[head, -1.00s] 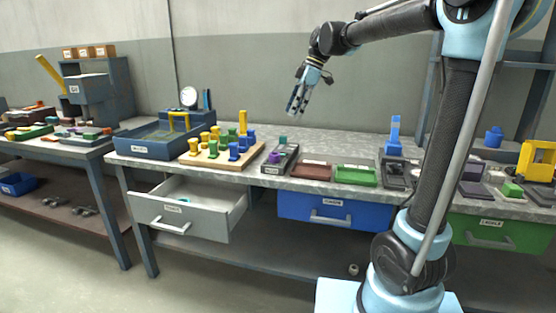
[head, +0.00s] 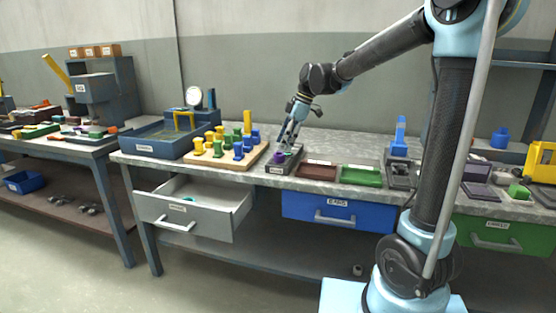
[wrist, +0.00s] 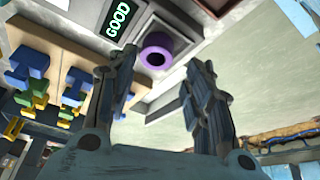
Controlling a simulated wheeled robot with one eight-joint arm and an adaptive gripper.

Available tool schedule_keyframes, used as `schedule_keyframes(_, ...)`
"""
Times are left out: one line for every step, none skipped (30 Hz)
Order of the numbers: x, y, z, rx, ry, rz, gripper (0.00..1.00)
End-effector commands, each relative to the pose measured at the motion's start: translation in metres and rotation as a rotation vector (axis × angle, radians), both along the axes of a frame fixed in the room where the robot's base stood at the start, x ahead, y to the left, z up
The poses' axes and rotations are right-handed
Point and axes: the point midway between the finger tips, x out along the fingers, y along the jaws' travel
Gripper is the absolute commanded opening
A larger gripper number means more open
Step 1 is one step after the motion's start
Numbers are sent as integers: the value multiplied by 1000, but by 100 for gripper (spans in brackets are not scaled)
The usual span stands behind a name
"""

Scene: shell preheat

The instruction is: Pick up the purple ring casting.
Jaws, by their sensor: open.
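The purple ring casting (wrist: 156,42) sits in a grey tray, beside a dark "GOOD" label in the wrist view. Its round hole faces the camera. In the head view the ring (head: 280,157) is a small purple spot in the grey tray (head: 277,169), just below my gripper. My gripper (head: 287,145) points down over the tray. In the wrist view its two fingers (wrist: 162,62) are spread apart with nothing between them, and the ring shows beyond the gap near the fingertips.
A wooden board (head: 246,160) with several yellow, green and blue pegs stands close left of the tray. A brown tray (head: 315,171) and a green tray (head: 360,176) lie to the right. An open grey drawer (head: 185,218) juts out below the bench.

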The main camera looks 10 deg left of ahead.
Motion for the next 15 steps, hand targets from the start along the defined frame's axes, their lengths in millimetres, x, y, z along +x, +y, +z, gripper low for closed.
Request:
schedule_keyframes(0, 2, -5, 0, 0, 1, 47)
schedule_keyframes(-1, 4, -9, 0, 0, 0, 47)
schedule_keyframes(-1, 6, -15, 0, 0, 0, 47)
schedule_keyframes(-2, 7, -19, 0, 0, 0, 47)
schedule_keyframes(-3, 9, -23, 0, 0, 0, 47)
schedule_keyframes(-3, 11, -28, 0, 0, 1, 47)
schedule_keyframes(-4, 12, -31, 0, 0, 1, 47)
schedule_keyframes(-4, 13, -34, 0, 0, 1, 47)
schedule_keyframes(-4, 15, -37, 0, 0, 1, 47)
schedule_keyframes(-5, 15, -39, 0, 0, 1, 47)
schedule_keyframes(-5, 16, -41, 0, 0, 1, 47)
schedule_keyframes(-5, 16, -42, 0, 0, 0, 47)
schedule_keyframes(-5, 17, -43, 0, 0, 0, 47)
schedule_keyframes(-5, 17, -43, 0, 0, 0, 47)
schedule_keyframes(-5, 17, -43, 0, 0, 0, 47)
